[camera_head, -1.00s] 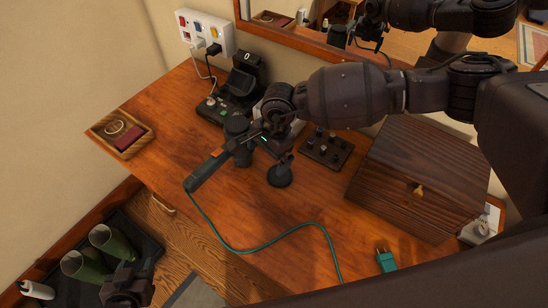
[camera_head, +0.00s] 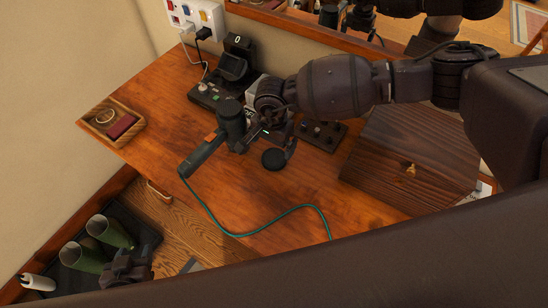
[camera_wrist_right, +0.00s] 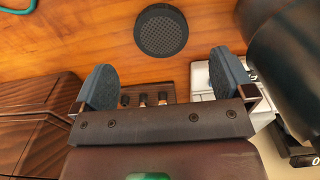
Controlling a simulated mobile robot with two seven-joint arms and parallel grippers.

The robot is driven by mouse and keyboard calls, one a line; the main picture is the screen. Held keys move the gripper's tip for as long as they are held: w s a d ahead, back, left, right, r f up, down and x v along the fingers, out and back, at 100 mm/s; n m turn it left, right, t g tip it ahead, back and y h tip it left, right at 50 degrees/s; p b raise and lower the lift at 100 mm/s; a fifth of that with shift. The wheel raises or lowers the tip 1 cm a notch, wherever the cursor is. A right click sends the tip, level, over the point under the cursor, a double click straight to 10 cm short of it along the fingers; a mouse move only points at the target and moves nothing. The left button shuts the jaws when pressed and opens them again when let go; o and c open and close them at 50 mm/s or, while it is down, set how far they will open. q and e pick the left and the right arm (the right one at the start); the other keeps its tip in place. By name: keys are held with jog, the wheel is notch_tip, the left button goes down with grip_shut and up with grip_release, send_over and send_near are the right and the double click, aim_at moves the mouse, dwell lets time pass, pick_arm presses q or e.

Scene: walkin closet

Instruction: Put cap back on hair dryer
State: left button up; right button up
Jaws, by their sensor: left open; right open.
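The hair dryer (camera_head: 203,153) lies on the wooden desk, its dark handle toward the front left with a green cord. Its barrel (camera_wrist_right: 292,55) fills the right side of the right wrist view. The cap (camera_head: 273,159), a dark round disc with a mesh face (camera_wrist_right: 161,30), lies flat on the desk, apart from the dryer. My right gripper (camera_wrist_right: 165,80) is open and empty. The cap is beyond its fingertips and roughly between them in the wrist view. My left gripper (camera_head: 130,268) is low at the left, away from the desktop; its fingers are unclear.
A dark wooden box (camera_head: 415,160) stands right of my right gripper. A panel with knobs (camera_head: 319,132) and a black stand (camera_head: 232,65) are behind. A small wooden tray (camera_head: 111,122) sits at the left edge. The front desktop is clear except for the cord.

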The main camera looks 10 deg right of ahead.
aim_at(273, 159)
jog(key=shift+f, duration=1.1)
jog(key=shift+f, duration=0.1)
jog(key=shift+w+f, duration=0.1)
jog(key=shift+f, duration=2.4)
jog(key=shift+d, duration=0.1)
jog(key=c, duration=0.9)
notch_tip(273, 159, up, 20)
